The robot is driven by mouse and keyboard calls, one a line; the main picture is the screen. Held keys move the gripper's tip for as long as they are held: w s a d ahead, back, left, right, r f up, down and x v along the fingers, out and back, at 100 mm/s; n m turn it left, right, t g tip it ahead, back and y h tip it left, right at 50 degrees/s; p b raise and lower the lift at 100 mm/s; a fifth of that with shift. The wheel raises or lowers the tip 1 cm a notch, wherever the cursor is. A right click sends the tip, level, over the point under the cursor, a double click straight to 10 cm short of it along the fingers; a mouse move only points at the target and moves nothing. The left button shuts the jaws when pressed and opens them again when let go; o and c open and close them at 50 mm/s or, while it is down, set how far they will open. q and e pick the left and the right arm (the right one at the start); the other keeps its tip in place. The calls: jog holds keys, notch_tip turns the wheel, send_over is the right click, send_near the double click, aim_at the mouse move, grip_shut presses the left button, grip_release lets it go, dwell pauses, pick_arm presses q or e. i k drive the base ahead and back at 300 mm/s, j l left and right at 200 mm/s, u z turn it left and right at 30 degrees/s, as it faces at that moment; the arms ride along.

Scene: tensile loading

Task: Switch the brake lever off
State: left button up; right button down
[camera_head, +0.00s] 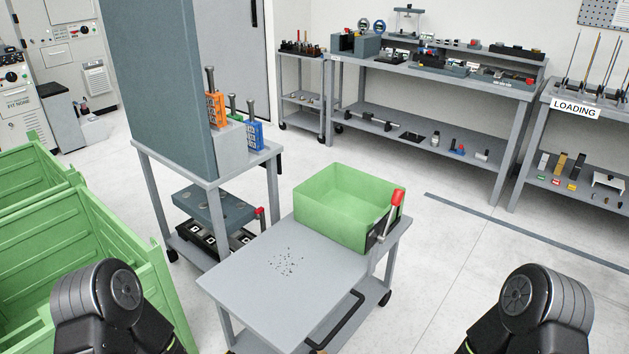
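A lever with a red grip (397,198) stands at the right rear corner of the grey cart (240,283), on a dark plate beside the green bin (335,228). The lever points up and leans slightly. A second red-tipped lever (262,214) shows at the right side of the grey stand on the left; no label tells which one is the brake lever. Dark rounded parts of my two arms show at the bottom left and bottom right. Neither gripper is in view, and both are well away from the levers in the picture.
The cart has a black handle (338,322) at its front right and dark specks on its top. Large green crates (75,245) stand at the left. A tall grey cabinet and colored tool blocks top the stand. Workbenches (420,75) line the back. The floor right of the cart is clear.

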aim_at(398, 195)
jog(key=i+l+u, duration=0.2)
jog(key=l+u, duration=0.2)
jog(key=i+l+u, duration=0.1)
jog(key=l+u, duration=0.7)
jog(key=l, duration=0.2)
